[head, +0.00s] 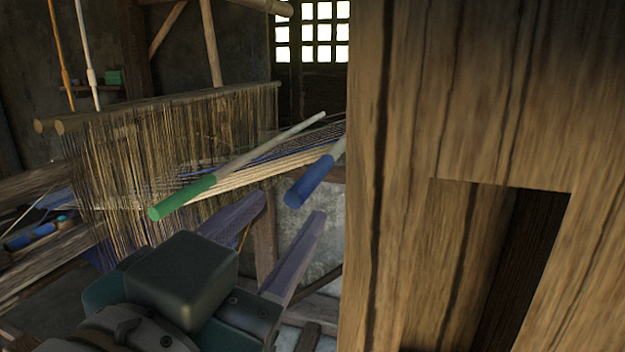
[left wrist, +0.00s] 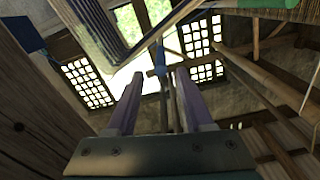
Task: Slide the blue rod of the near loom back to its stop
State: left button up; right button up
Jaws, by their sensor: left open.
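The blue rod (head: 310,182) shows in the head view as a thick blue end on a pale shaft, beside the big wooden post. Its far part is hidden behind the post. My left gripper (head: 290,206) is open and empty, with its two purple fingers pointing up and away just below the blue end, apart from it as far as I can tell. My right gripper is not in view.
A green-ended rod (head: 182,197) lies left of the blue one, close above my left gripper. A large wooden post (head: 410,120) blocks the right half. Hanging loom threads (head: 140,150) stand at the left. A small blue piece (left wrist: 160,60) shows beyond the fingertips.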

aim_at(311, 180)
pick_arm(q)
jog(key=x, duration=0.9)
jog(key=shift+c, duration=0.2)
grip_shut()
dwell(1.0)
